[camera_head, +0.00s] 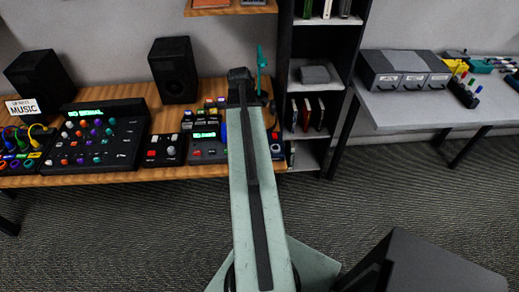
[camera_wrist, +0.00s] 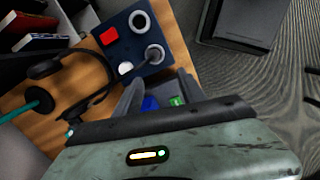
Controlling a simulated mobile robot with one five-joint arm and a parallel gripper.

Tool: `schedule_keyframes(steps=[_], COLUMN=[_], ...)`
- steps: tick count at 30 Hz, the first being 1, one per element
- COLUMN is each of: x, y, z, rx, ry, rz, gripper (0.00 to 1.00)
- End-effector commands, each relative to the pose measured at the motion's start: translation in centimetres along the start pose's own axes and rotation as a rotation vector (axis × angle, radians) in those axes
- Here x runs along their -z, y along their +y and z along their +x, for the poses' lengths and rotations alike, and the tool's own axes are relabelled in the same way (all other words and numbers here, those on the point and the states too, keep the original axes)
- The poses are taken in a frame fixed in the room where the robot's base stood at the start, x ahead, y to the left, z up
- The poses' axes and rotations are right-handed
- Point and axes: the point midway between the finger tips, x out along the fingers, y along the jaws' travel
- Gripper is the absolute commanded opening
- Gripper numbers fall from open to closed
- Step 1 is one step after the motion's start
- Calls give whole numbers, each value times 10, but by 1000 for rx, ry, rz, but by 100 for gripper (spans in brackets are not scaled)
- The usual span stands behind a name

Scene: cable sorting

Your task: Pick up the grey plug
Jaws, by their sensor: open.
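In the wrist view a dark blue panel (camera_wrist: 124,45) lies on the wooden desk, with a red square and round grey-white fittings on it. A grey round piece (camera_wrist: 154,54) at the panel's lower right edge looks like the grey plug, but I cannot tell for sure. My gripper (camera_wrist: 158,90) is open, its two dark fingers apart just below this piece in the picture. Small blue and green parts show between the fingers, and I cannot tell what they belong to.
Black headphones (camera_wrist: 62,72) and a teal post (camera_wrist: 38,104) are close to the panel. A mixer (camera_head: 95,135) and a speaker (camera_head: 174,70) stand on the wooden desk. A dark bookshelf (camera_head: 322,76) adjoins it. A grey table (camera_head: 425,112) is at right.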

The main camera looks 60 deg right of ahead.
Motion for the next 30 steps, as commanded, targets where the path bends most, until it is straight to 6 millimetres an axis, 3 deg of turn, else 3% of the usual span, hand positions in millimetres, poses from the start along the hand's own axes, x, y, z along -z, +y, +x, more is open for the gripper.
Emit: schedule_keyframes(steps=[1,4,8,13,19,27,30], x=[-12,-22,-21,-21,-21,-23,-23], y=[4,6,6,6,7,8,8], z=[3,4,10,32,36,80,85], rx=[3,5,4,4,4,4,4], ry=[-2,-5,-5,-5,-5,-4,-5], rz=[-6,-18,-19,-19,-18,-18,-18], gripper=[48,48,48,48,48,48,48])
